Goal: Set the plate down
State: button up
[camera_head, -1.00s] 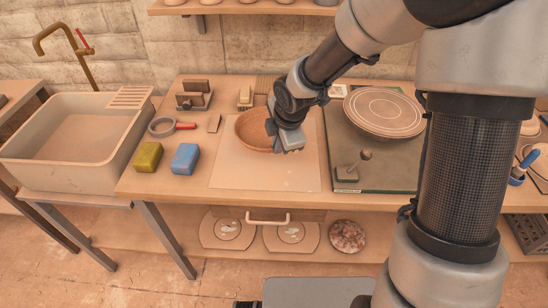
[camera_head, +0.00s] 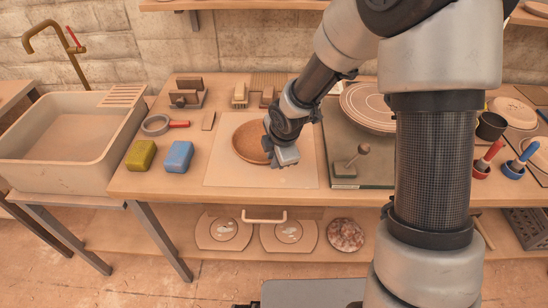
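The brown round plate (camera_head: 246,143) is over the pale square mat (camera_head: 225,178) in the middle of the workbench. It looks nearly level; I cannot tell whether its underside touches the mat. My gripper (camera_head: 284,157) is at the plate's right rim and hides that side. The fingertips are not clear, but the plate has moved along with the gripper, so it appears shut on the rim.
A yellow sponge (camera_head: 141,155) and a blue sponge (camera_head: 179,157) lie left of the mat. A green board (camera_head: 345,140) with a knobbed tool (camera_head: 348,162) and a large pale disc (camera_head: 366,108) is on the right. A sink (camera_head: 60,145) stands at far left.

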jog(key=shift+o, duration=0.5)
jog(key=shift+s+r+p, duration=0.1)
jog(key=shift+r+p, duration=0.2)
jog(key=shift+r, duration=0.25)
jog(key=p+v, duration=0.4)
jog(key=v, duration=0.7)
jog(key=shift+s+d, duration=0.1)
jog(key=shift+s, duration=0.05)
jog(key=s+d+r+m+h+p, duration=0.1)
jog(key=s+r+m, duration=0.25)
jog(key=r, duration=0.35)
jog(key=s+d+r+m+t+p, duration=0.1)
jog(key=s+r+m+p, duration=0.1)
jog(key=r+m, duration=0.4)
jog(key=s+d+r+m+h+p, duration=0.1)
jog(key=s+r+m, duration=0.2)
jog(key=r, duration=0.4)
jog(key=s+d+r+m+p, duration=0.2)
jog(key=s+d+r+m, duration=0.3)
jog(key=s+d+m, duration=0.4)
jog(key=shift+s+p, duration=0.4)
